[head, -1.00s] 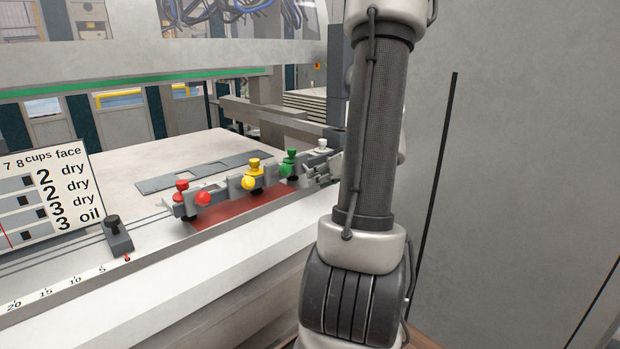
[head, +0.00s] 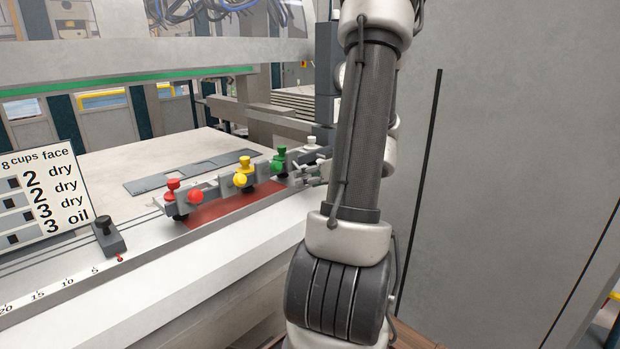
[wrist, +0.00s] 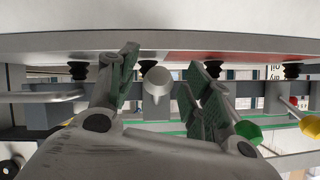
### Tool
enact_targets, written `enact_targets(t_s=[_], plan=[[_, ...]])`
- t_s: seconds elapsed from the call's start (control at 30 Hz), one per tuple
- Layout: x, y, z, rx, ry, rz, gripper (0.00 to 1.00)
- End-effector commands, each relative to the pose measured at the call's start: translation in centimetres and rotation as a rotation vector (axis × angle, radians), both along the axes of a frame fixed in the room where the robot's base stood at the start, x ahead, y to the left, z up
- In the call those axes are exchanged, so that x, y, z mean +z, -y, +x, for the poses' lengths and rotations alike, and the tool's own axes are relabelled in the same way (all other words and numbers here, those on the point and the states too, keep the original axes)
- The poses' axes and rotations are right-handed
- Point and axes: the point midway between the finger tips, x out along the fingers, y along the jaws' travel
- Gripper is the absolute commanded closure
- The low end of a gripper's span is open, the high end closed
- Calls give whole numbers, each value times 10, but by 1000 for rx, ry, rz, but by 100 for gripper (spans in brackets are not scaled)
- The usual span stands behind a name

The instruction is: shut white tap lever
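The white tap lever (wrist: 156,80) shows in the wrist view between the two fingers of my gripper (wrist: 162,66). The gripper is open, with a gap visible on both sides of the lever. In the head view the white tap's knob (head: 312,140) stands at the right end of the tap row, and my gripper (head: 308,163) is close by it, partly hidden by my arm. The lever's contact with the fingers cannot be seen. The wrist picture looks upside down.
Along the same bar are the green tap (head: 281,158), yellow tap (head: 243,172) and red tap (head: 173,190). In the wrist view the green lever (wrist: 248,132) is just right of my right finger. Black suction cups (wrist: 212,69) line the bar. A sign (head: 45,195) stands left.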

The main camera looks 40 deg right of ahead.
Motion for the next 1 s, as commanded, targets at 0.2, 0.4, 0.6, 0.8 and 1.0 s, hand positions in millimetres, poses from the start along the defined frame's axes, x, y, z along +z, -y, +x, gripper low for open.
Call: enact_targets(t_s=[0.2,0.4,0.6,0.8,1.0], plan=[[1,1,1,-1,4,-1,49],[10,4,-13,-4,6,-4,49],[31,8,-53,-6,5,-5,49],[49,11,-87,-4,4,-3,49],[57,12,-104,-1,3,-1,49]])
